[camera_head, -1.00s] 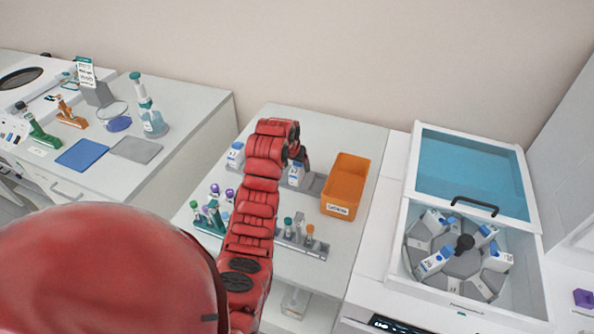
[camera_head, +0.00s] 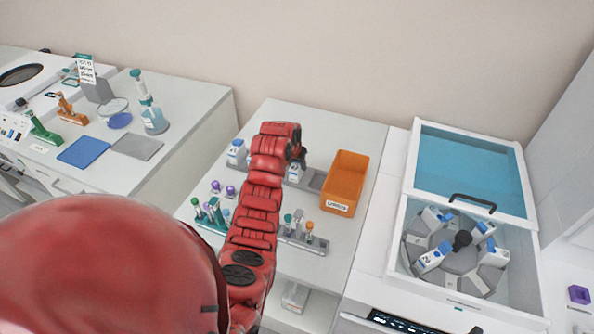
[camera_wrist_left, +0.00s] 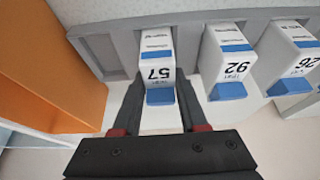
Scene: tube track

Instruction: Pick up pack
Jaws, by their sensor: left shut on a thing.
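A white pack with a blue cap, labelled 57 (camera_wrist_left: 157,65), stands in a slot of a grey rack (camera_wrist_left: 98,43) in the left wrist view. My left gripper (camera_wrist_left: 160,100) is shut on it, one finger on each side. In the head view my left gripper (camera_head: 301,157) is at the rack (camera_head: 317,180), and the held pack (camera_head: 295,174) is partly hidden by my arm. Packs 92 (camera_wrist_left: 228,60) and 26 (camera_wrist_left: 288,55) stand in the same rack, apart from the fingers. My right gripper is not in view.
An orange bin (camera_head: 344,180) stands close to the rack's right end. Tube racks (camera_head: 302,240) are on the near table. An open-lidded machine with a carousel (camera_head: 460,262) holding several packs is at the right. The left counter holds a blue mat (camera_head: 84,152).

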